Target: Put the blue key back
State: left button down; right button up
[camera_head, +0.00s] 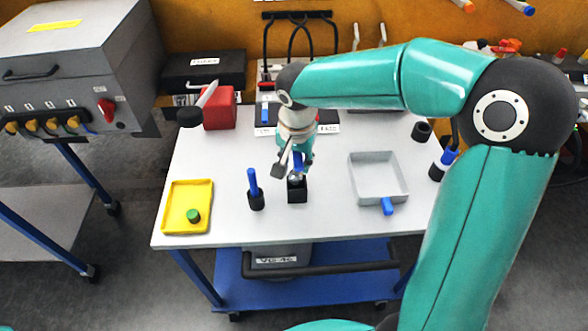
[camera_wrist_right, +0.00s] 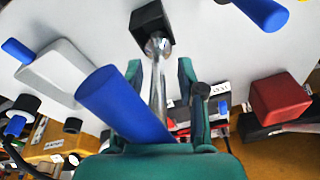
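A blue-handled key (camera_wrist_right: 125,105) stands with its metal shaft down at a black block (camera_head: 297,192) on the table; the wrist view also shows this block (camera_wrist_right: 152,22). My right gripper (camera_head: 297,160) is above the block, pointing down. In the wrist view, its green fingers (camera_wrist_right: 160,72) stand apart on both sides of the shaft, with gaps visible. The blue handle crosses in front of the left finger and partly hides it. Another blue handle (camera_head: 253,180) stands upright in a small black holder (camera_head: 256,201) to the left. My left gripper is not in view.
A grey tray (camera_head: 401,190) with a blue piece (camera_head: 387,206) at its front edge lies right. A red box (camera_head: 220,110) stands at the back left. The front middle of the table is clear.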

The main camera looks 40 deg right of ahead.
aim_at(296, 163)
jog(key=f, duration=0.1)
jog(key=s+f, duration=0.1)
jog(key=shift+s+a+f+g, duration=0.1)
jog(key=shift+s+f+g, duration=0.05)
jog(key=shift+f+g, duration=0.2)
jog(key=r, duration=1.2)
jog(key=shift+a, duration=0.25)
jog(key=shift+w, duration=0.2)
jog(key=shift+s, duration=0.1)
